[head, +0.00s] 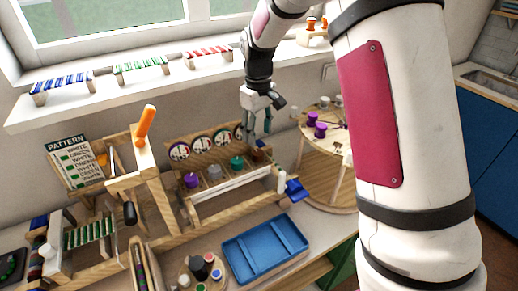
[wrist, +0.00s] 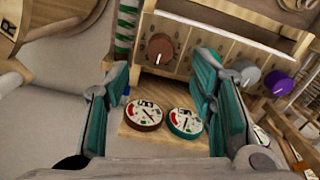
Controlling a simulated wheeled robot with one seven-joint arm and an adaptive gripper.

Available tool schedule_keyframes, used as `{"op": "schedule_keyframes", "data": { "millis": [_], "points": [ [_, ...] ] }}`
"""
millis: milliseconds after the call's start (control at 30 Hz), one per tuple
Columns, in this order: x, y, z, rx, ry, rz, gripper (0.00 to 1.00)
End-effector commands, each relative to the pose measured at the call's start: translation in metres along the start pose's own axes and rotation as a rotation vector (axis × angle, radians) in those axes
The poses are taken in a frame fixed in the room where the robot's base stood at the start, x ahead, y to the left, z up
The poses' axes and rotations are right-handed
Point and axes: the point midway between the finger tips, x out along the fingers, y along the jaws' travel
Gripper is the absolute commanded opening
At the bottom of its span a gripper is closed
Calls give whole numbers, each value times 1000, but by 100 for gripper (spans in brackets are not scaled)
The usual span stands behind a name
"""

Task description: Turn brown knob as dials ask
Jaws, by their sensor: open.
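The brown knob (head: 258,155) is at the right end of a row of knobs on a wooden board. In the wrist view the brown knob (wrist: 160,48) shows round, with a white mark pointing down the picture. My gripper (head: 256,128) hangs above the right end of the board. In the wrist view my gripper (wrist: 162,66) is open, its teal fingers either side of the brown knob and apart from it. A brown-rimmed dial (wrist: 144,115) and another dial (wrist: 185,122) show between the fingers. The row of dials (head: 202,145) stands behind the knobs; their readings are too small to tell.
A purple knob (head: 191,180), a grey knob (head: 214,172) and a teal knob (head: 237,162) share the board. A blue tray (head: 265,250) lies in front. A round wooden stand (head: 322,180) is close on the right. A wooden frame with an orange handle (head: 146,125) rises on the left.

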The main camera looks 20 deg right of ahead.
Motion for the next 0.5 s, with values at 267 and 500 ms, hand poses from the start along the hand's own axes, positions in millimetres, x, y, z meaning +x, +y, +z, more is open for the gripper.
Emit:
{"op": "schedule_keyframes", "data": {
  "millis": [267, 500],
  "points": [
    [50, -1, 1, 1, -2, -1, 51],
    [70, 0, 0, 1, 0, -1, 51]
  ]
}}
